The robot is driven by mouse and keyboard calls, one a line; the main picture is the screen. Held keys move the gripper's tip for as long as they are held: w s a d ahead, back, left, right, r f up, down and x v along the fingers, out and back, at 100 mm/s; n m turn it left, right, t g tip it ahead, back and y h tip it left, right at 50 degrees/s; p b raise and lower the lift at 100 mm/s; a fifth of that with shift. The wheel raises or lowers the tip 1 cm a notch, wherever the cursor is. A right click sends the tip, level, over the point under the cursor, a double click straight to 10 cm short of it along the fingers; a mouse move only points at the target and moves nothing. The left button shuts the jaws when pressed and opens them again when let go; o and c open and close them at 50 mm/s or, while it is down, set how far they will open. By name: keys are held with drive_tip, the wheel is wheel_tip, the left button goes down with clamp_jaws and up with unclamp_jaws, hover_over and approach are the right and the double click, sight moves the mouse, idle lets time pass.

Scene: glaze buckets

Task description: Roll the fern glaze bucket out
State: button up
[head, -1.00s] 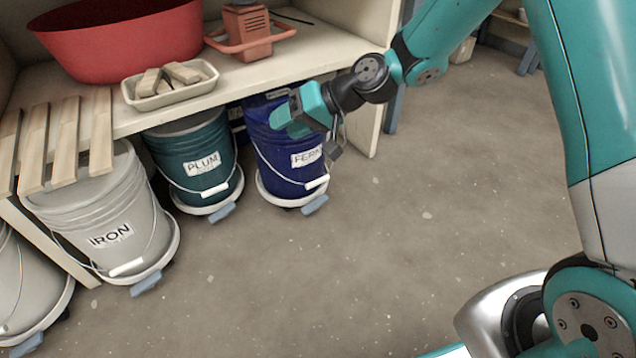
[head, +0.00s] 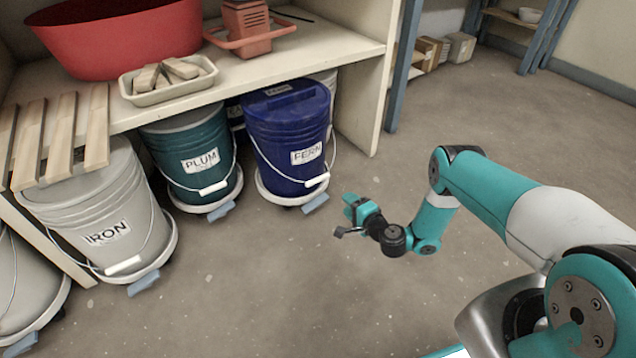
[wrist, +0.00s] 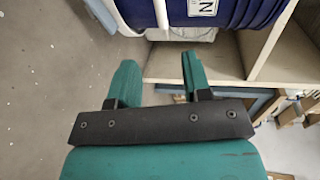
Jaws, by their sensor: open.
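The fern bucket (head: 285,130) is blue, with a blue lid and a white FERN label. It stands upright on a white wheeled base (head: 275,196) under the front edge of the shelf, its wire handle hanging at the front with a white grip (head: 317,180). My gripper (head: 350,205) is open and empty above the floor, in front and to the right of the bucket, apart from it. In the wrist view the open fingers (wrist: 157,68) show, with part of the blue bucket (wrist: 235,12) at the top.
The teal PLUM bucket (head: 187,150) stands close on the left, then the grey IRON bucket (head: 90,205). A shelf end panel (head: 366,105) is just right of the fern bucket; a pale bucket shows partly behind it. The floor (head: 260,280) in front is clear.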

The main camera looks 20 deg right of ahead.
sight(319, 178)
drive_tip(key=w+b, duration=0.1)
drive_tip(key=b, duration=0.4)
drive_tip(key=w+a+f+b, duration=0.1)
drive_tip(key=b, duration=0.5)
drive_tip(key=shift+w+f, duration=0.15)
drive_tip(key=b+x, duration=0.2)
drive_tip(key=x, duration=0.2)
drive_tip(key=b+x, duration=0.2)
drive_tip(key=x, duration=0.3)
drive_tip(key=b+x, duration=0.3)
drive_tip(key=x, duration=0.1)
drive_tip(key=shift+w+a+r, duration=0.1)
drive_tip(key=shift+w+r, duration=0.1)
drive_tip(key=shift+w, duration=0.2)
drive_tip(key=shift+w+a+r, duration=0.1)
drive_tip(key=shift+w, duration=0.2)
drive_tip(key=shift+c, duration=0.4)
clamp_jaws()
